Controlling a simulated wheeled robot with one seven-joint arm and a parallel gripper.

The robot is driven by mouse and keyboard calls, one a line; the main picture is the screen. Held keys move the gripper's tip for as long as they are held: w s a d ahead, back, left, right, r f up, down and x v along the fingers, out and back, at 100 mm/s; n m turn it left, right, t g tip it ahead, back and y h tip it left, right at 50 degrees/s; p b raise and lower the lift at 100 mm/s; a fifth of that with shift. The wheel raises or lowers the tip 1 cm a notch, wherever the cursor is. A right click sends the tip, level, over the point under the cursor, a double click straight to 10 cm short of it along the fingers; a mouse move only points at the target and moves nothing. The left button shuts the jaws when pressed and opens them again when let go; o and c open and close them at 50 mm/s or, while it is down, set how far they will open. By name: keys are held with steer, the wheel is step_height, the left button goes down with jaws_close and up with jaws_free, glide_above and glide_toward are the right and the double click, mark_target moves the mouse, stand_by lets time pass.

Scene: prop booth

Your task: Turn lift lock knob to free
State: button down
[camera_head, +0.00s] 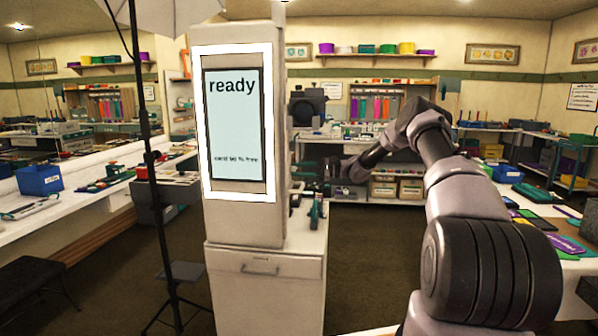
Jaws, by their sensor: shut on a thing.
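A pale booth cabinet (245,150) stands left of centre, with a lit screen (236,120) that reads "ready" above a line of small print. My arm reaches in from the lower right, bends at the elbow and comes down toward the cabinet's right side. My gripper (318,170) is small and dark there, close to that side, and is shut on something. The lift lock knob is not clearly distinguishable; it appears to be what the jaws hold. Its turn position cannot be read.
Dark and green items (314,212) lie on the lower cabinet's top (305,236), below my gripper. A light stand (147,170) with an umbrella stands to the left. Cluttered benches line both sides and the back. The dark floor right of the cabinet is clear.

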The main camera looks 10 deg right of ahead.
steer(key=c, duration=0.5)
jaws_free()
steer(key=shift+d, duration=0.1)
steer(key=v, duration=1)
steer(key=shift+s+d, duration=0.15)
steer(key=shift+d, duration=0.15)
